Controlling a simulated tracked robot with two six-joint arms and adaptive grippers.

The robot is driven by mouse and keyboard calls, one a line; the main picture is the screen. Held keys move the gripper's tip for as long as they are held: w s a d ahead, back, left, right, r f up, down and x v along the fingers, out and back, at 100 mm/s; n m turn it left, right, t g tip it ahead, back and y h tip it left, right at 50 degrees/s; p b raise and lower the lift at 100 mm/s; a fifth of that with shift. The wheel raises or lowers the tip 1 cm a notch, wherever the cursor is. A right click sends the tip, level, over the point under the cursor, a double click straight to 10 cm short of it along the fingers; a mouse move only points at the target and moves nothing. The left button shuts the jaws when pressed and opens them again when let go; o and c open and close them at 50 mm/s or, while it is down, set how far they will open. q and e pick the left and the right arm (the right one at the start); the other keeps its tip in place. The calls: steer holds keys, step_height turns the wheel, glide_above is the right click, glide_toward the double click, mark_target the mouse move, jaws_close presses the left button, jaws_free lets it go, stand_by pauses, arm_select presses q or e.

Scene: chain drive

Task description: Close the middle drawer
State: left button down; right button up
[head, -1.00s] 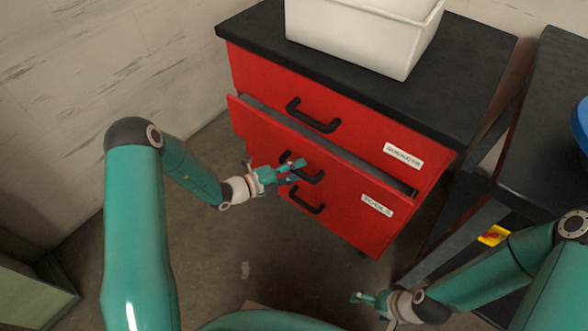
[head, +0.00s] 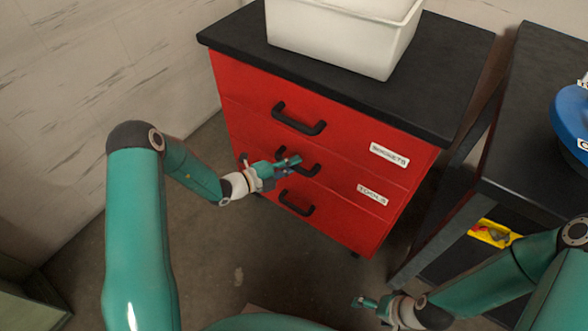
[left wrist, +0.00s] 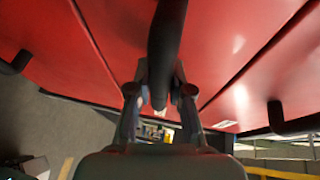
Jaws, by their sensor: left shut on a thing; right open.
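The red cabinet has a black top and three drawers with black handles. The middle drawer (head: 337,186), labelled TOOLS, sits flush with the drawers above and below it. My left gripper (head: 291,163) is shut on the middle drawer's handle (head: 311,168). In the left wrist view the handle (left wrist: 167,45) runs between the fingers of my left gripper (left wrist: 160,95). My right gripper (head: 361,302) is open and empty, low in the head view, apart from the cabinet.
A white bin (head: 335,38) stands on the cabinet top (head: 440,95). A dark table (head: 535,130) with a blue round object (head: 572,120) stands at the right. A yellow and red item (head: 492,233) lies beneath it. The floor before the cabinet is clear.

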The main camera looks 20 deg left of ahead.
arm_select(q)
steer(key=shift+w, duration=0.15)
steer(key=c, duration=1)
jaws_free()
steer(key=shift+w+d, duration=0.1)
steer(key=shift+c, duration=0.2)
steer(key=shift+s+a, duration=0.35)
steer(key=shift+s, duration=0.1)
steer(key=v, duration=1.1)
